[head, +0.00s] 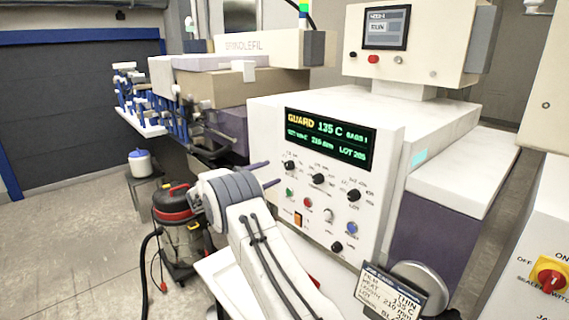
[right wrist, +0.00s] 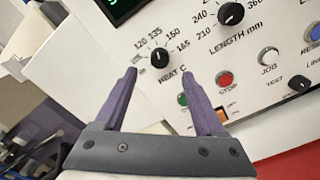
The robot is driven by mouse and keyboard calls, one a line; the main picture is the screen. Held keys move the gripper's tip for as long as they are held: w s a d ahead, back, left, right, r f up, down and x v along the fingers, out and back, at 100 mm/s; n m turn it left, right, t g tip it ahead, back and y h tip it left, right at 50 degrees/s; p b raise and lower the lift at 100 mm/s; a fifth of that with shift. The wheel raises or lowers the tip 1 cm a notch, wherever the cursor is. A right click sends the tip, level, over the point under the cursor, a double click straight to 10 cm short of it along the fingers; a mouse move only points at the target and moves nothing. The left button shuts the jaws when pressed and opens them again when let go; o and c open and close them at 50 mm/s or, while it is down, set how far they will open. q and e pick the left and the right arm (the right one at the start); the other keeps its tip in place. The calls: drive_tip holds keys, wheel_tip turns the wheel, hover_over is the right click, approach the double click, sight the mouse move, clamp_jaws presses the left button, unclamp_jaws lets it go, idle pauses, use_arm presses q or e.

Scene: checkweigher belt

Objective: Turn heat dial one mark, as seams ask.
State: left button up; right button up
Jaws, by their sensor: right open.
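The heat dial (right wrist: 160,55) is a small black knob with a white pointer, on the white control panel under marks 120, 135, 150 and 165. In the head view it is the leftmost knob (head: 290,165). My right gripper (head: 268,174) is open and empty, left of that knob. In the right wrist view its purple fingers (right wrist: 158,72) point at the panel, with the heat dial framed between their tips and apparently untouched. The display (head: 330,138) reads GUARD 135 C. No seams can be made out. My left gripper is out of view.
The length dial (right wrist: 231,14) is close right of the heat dial. A green button (right wrist: 182,99) and red stop button (right wrist: 225,79) sit below. A card (head: 392,292) reading THIN and 135 C stands at front. A vacuum cleaner (head: 183,235) is on the floor at left.

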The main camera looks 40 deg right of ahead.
sight(287, 167)
drive_tip(key=d+p, duration=0.1)
drive_tip(key=d, duration=0.2)
drive_tip(key=d+p, duration=0.1)
drive_tip(key=d, duration=0.2)
drive_tip(key=shift+w+r+p, duration=0.15)
drive_tip(key=shift+w+p, duration=0.05)
drive_tip(key=shift+p, duration=0.2)
drive_tip(key=shift+d, duration=0.7)
drive_tip(key=shift+w, duration=0.1)
clamp_jaws()
drive_tip(key=shift+f, duration=0.2)
